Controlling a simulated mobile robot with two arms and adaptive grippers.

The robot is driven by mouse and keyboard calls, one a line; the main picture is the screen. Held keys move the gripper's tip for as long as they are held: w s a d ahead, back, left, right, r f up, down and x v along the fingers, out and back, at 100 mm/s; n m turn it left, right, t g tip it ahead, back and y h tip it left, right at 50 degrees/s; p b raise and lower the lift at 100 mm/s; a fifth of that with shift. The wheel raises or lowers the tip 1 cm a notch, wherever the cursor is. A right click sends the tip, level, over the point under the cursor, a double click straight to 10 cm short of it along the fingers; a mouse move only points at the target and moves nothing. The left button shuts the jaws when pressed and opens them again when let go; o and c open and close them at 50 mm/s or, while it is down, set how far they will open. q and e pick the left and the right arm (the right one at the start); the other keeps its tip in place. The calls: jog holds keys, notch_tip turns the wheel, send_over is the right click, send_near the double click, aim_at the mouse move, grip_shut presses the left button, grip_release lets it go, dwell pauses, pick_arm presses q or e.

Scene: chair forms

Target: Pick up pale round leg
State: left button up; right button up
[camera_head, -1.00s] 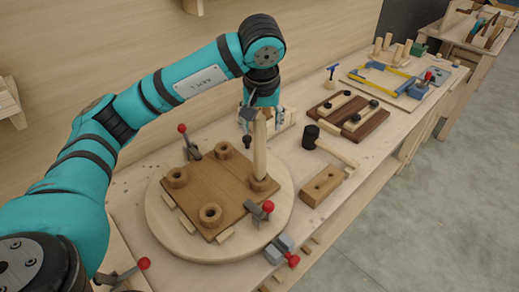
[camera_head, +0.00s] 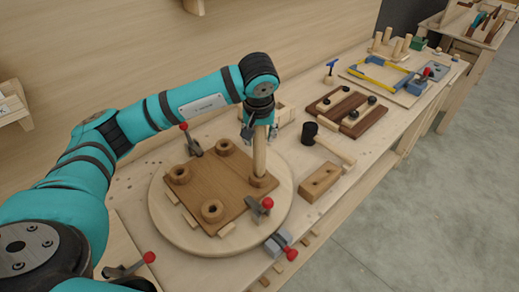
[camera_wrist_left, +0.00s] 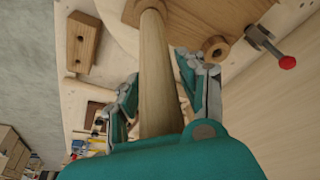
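The pale round leg (camera_head: 260,156) stands upright in a round socket (camera_head: 258,180) at the right corner of the brown seat board (camera_head: 208,185). In the left wrist view, the leg (camera_wrist_left: 154,70) runs up the middle of the picture to its socket. My left gripper (camera_head: 260,131) is at the leg's upper part, with one finger on each side. The left wrist view shows the fingers of this gripper (camera_wrist_left: 165,100) apart, with gaps visible beside the leg. The leg's top end is hidden by the gripper. My right gripper is not in view.
The board lies on a round pale turntable (camera_head: 165,222). Red-knobbed clamps (camera_head: 192,142) and (camera_head: 260,208) stand around it. A black-headed mallet (camera_head: 310,133), a wooden block (camera_head: 320,182) and a dark tray (camera_head: 368,123) lie to the right. A pale box (camera_head: 285,114) stands behind the leg.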

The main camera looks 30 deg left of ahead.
pick_arm(q)
grip_shut()
dwell(0.3)
